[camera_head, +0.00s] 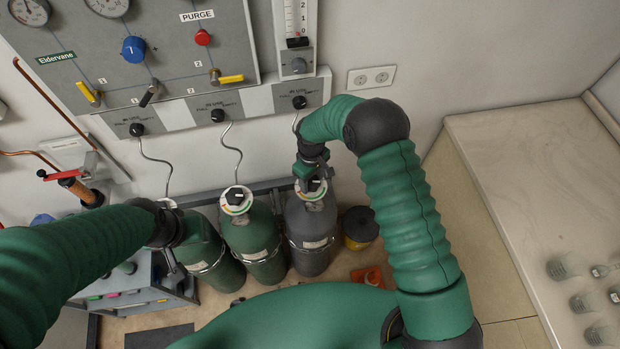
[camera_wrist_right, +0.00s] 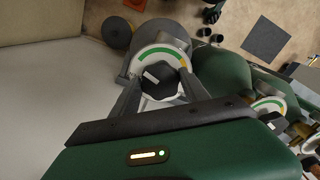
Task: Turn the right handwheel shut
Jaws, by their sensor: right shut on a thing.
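The right handwheel is a black knob (camera_wrist_right: 160,79) on a white dial with a green and orange arc, on top of the grey cylinder (camera_head: 311,225). My right gripper (camera_wrist_right: 158,92) is shut on this handwheel, with one finger on either side of it in the right wrist view. In the head view my right gripper (camera_head: 312,178) comes down over the handwheel and partly hides it. My left gripper (camera_head: 172,262) hangs in front of the left green cylinder; its fingers are too unclear to tell open from shut.
The middle green cylinder (camera_head: 255,242) with its own dial (camera_head: 236,200) stands close beside the grey one. A black and yellow bin (camera_head: 358,228) is to its right. The gauge panel (camera_head: 150,55) is on the wall above. A pale bench (camera_head: 520,165) with glassware is at right.

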